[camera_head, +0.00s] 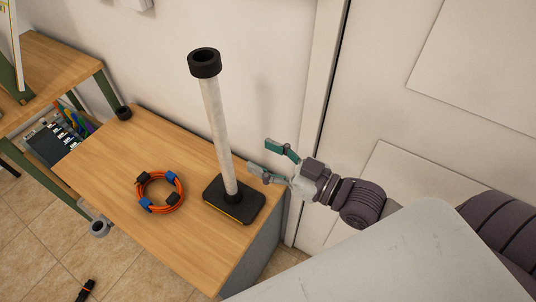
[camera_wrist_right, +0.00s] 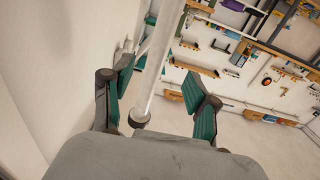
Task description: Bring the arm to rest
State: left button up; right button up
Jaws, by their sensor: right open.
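My right gripper (camera_head: 260,156) is open and empty in the head view, in front of the door side of the wooden-topped cabinet. Its two teal fingers point left toward a white upright pole (camera_head: 217,125) with a black cap and a dark rectangular base. A gap shows between fingertips and pole. In the right wrist view, the pole (camera_wrist_right: 161,60) appears between the spread fingers of the gripper (camera_wrist_right: 157,76), with its dark-capped end low in the picture; the depth between them is hard to tell. My left gripper is not in view.
A wooden shelf (camera_head: 62,68) stands at the left. A pale door (camera_head: 395,110) is behind my right arm.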

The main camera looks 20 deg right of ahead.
jog(key=shift+s+d, duration=0.15)
jog(key=shift+s, duration=0.05)
dwell(0.4)
